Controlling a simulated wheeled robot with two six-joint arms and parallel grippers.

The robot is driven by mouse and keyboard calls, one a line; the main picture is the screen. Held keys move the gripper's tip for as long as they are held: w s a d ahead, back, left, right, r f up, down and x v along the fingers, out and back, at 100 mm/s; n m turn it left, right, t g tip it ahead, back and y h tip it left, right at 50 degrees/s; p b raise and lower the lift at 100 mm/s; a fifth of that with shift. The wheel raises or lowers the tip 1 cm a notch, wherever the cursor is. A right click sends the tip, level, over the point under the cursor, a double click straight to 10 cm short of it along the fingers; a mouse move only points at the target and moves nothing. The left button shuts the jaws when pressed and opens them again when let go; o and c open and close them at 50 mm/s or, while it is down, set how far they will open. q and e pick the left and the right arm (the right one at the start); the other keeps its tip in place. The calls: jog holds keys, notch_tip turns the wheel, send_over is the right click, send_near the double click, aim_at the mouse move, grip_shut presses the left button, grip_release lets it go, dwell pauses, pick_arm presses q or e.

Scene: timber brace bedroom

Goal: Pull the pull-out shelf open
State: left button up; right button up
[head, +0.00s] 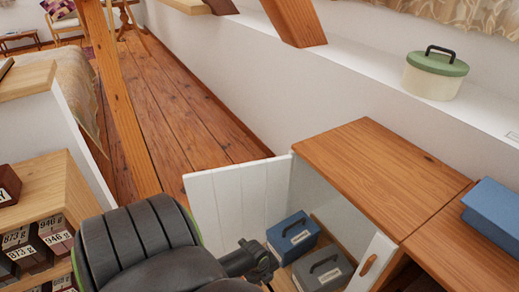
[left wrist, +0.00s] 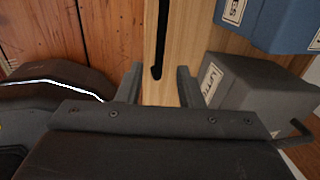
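The pull-out shelf (head: 327,240) is a light wooden board low inside the open white cabinet. It bears a blue box (head: 293,237) and a grey box (head: 323,270). In the left wrist view its wooden front (left wrist: 185,40) has a dark slot. My left gripper (head: 266,270) is down at the shelf's front. In the wrist view the left gripper (left wrist: 160,88) has its fingers apart, one on each side of the wooden edge, near the slot's end. I cannot tell whether they touch the wood. The shelf's front is mostly hidden in the head view. My right gripper is not in view.
The white cabinet door (head: 240,205) stands open beside my left gripper. Another door (head: 376,265) with a wooden handle is at right. The wooden cabinet top (head: 380,160) is bare; a blue case (head: 497,212) lies further right. A timber brace (head: 122,100) crosses at left.

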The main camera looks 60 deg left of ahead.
pick_arm(q)
notch_tip(320, 180, up, 12)
jog(key=s+p, duration=0.2)
jog(key=shift+s+f+p, duration=0.15)
jog(key=shift+p, duration=0.2)
jog(key=shift+a, duration=0.1)
